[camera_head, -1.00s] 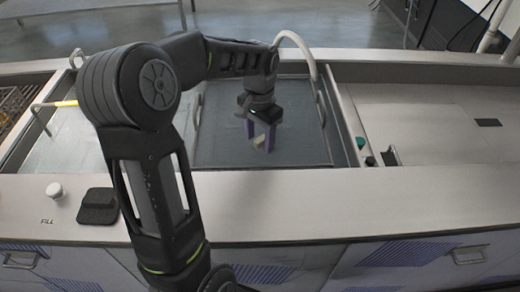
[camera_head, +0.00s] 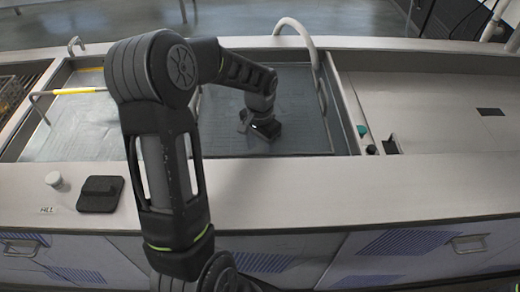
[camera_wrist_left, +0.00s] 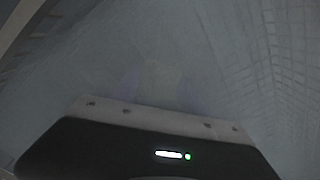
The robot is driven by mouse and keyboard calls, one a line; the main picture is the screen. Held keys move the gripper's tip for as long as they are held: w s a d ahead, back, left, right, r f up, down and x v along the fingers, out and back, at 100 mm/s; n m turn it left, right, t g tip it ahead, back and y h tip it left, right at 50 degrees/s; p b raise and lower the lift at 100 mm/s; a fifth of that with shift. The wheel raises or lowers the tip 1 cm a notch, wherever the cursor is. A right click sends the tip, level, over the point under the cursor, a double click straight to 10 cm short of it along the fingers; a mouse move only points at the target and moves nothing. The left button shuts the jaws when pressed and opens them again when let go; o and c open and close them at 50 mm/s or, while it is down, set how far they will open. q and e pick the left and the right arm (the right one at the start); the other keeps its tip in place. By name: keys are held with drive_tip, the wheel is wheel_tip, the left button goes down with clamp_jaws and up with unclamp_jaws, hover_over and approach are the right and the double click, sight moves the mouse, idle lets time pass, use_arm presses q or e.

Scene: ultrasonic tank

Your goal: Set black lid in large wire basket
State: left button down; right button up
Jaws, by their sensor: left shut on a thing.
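A flat black square piece with a raised grip, which looks like the black lid (camera_head: 98,204), lies on the front counter at left. Mesh walls of what looks like the large wire basket (camera_wrist_left: 285,75) surround my left gripper in the murky wrist view. My left gripper (camera_wrist_left: 160,88) is lowered into the right tank bay. Its faint fingers are shut on a small pale thing (camera_wrist_left: 160,76), too hazy to identify. In the head view the fingers are hidden below the gripper body and the water. My right gripper is not in view.
A bent wire handle with a yellow grip (camera_head: 80,91) stands over the left bay. A curved pale pipe (camera_head: 300,32) rises behind the right bay. A white knob (camera_head: 53,179) sits on the front counter. The right countertop (camera_head: 425,110) is mostly clear.

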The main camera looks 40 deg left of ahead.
sight(260, 149)
use_arm(q)
drive_tip(key=shift+f, duration=0.3)
drive_tip(key=shift+f, duration=0.15)
drive_tip(key=c, duration=0.6)
unclamp_jaws()
drive_tip(key=shift+o, duration=0.2)
wheel_tip(260, 149, up, 12)
drive_tip(key=p, duration=0.1)
